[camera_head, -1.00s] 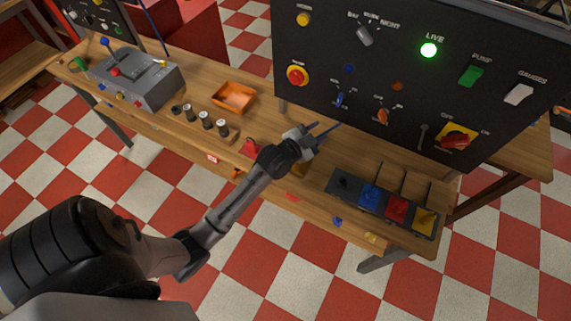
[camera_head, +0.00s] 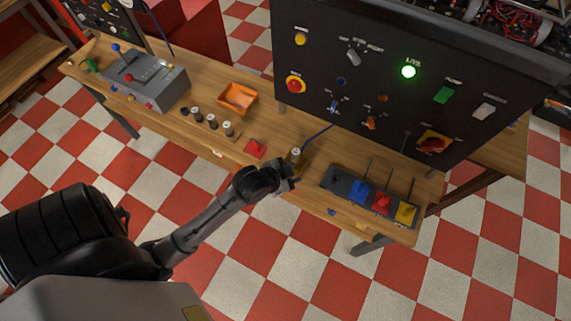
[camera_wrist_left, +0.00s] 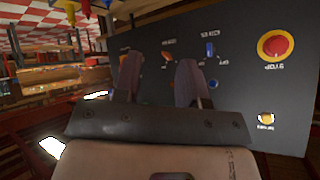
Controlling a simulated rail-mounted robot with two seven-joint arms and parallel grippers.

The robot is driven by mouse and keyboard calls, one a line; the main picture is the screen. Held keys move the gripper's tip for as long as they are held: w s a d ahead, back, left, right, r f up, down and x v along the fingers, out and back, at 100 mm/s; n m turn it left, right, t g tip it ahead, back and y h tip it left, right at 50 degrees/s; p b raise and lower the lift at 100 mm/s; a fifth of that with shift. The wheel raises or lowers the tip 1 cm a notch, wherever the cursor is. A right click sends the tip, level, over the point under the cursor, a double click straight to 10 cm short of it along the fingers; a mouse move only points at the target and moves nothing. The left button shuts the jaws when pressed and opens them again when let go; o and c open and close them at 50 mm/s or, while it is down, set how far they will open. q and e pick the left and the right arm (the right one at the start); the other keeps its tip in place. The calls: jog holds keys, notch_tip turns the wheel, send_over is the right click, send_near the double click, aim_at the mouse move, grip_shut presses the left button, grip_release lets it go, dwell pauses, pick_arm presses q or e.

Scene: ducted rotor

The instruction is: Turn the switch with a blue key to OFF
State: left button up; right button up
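The switch with a blue key (camera_head: 334,105) is on the lower part of the black control panel (camera_head: 310,72), under a small blue lamp (camera_head: 341,81). Its labels are too small to read, so I cannot tell its setting. In the left wrist view the panel appears upside down, and the blue key (camera_wrist_left: 211,50) shows right of my fingers. My left gripper (camera_head: 288,177) is over the bench's front edge, apart from the panel. In the left wrist view its two fingers (camera_wrist_left: 159,78) stand apart with nothing visible between them. My right gripper is not in view.
An orange-key switch (camera_head: 371,122) is right of the blue one; a red-yellow button (camera_head: 295,85) is left. On the bench are a small bottle (camera_head: 295,154) near my gripper, a dark tray with coloured blocks (camera_head: 340,183), an orange bin (camera_head: 253,97) and a grey box (camera_head: 165,88).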

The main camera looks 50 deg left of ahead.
pick_arm(q)
jog(key=shift+s+d+r+g+p, duration=0.2)
jog(key=shift+s+r+p, duration=0.1)
jog(key=shift+s, duration=0.25)
jog(key=shift+s+d+r+g+p, duration=0.15)
jog(key=shift+s+r+g+p, duration=0.1)
jog(key=shift+s, duration=0.3)
